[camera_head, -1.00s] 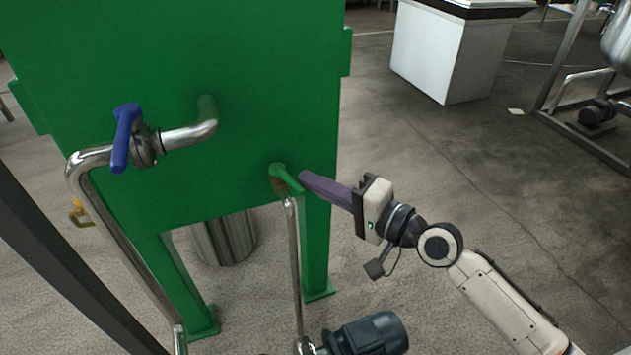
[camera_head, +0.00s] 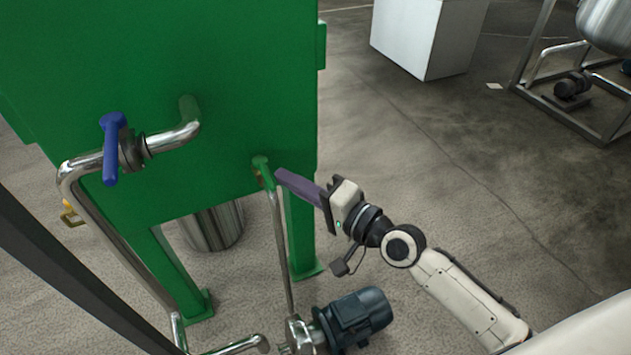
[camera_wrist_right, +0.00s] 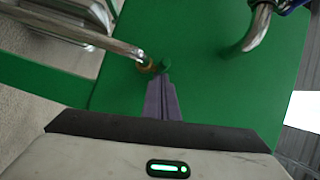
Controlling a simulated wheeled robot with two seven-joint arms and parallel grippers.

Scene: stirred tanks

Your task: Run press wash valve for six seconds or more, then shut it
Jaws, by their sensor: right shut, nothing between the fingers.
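A green lever handle (camera_head: 262,172) sits on a valve at the lower right of the green press body, at the top of a thin upright pipe. It points mostly downward in the head view. A blue lever handle (camera_head: 113,150) is on a thicker pipe to the left. My right gripper (camera_head: 281,174) is shut and empty, its purple fingertips beside the green handle on its right. In the right wrist view, the fingertips (camera_wrist_right: 160,80) end at the green handle (camera_wrist_right: 164,66); I cannot tell whether they touch. My left gripper is out of view.
The green press body (camera_head: 230,60) stands on legs, with a steel drum (camera_head: 213,226) beneath. A dark motor pump (camera_head: 352,316) is on the floor below my right gripper. Open floor (camera_head: 480,180) lies to the right.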

